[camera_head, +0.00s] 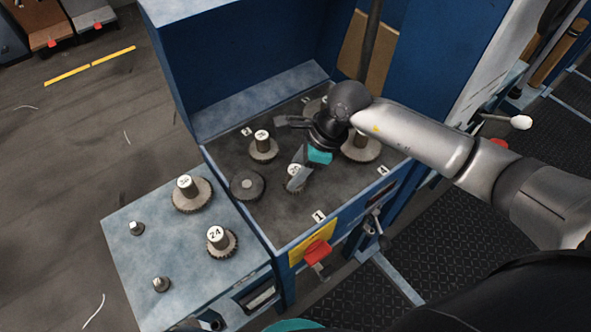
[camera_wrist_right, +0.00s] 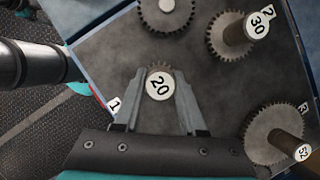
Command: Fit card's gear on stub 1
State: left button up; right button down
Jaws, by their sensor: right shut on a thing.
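A small toothed gear (camera_wrist_right: 158,72) with a white cap marked 20 sits between the two fingers of my right gripper (camera_wrist_right: 159,88). In the head view my right gripper (camera_head: 296,168) points down over the loom's dark plate, shut on this gear's capped hub (camera_head: 294,174). The gear is on the side of the plate towards the number 1 label (camera_head: 319,216), also in the wrist view (camera_wrist_right: 115,107). Stub 1 itself is hidden, and I cannot tell whether the gear is around it. A yellow card (camera_head: 312,243) is on the front below label 1; its writing is unreadable. My left gripper is not in view.
A dark gear with a plain hub (camera_head: 247,184) lies close left of the held gear. Gear 30 (camera_head: 262,150), gear 52 (camera_wrist_right: 265,138) and another large gear (camera_head: 361,148) stand around. The side table (camera_head: 125,265) carries gear 24 (camera_head: 216,238), another gear (camera_head: 190,193) and two bare pegs.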

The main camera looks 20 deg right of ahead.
jog(key=shift+f+b, duration=0.35)
jog(key=shift+f, duration=0.15)
jog(key=shift+c, duration=2)
grip_release()
jog(key=v, duration=1.5)
jog(key=shift+r, duration=0.2)
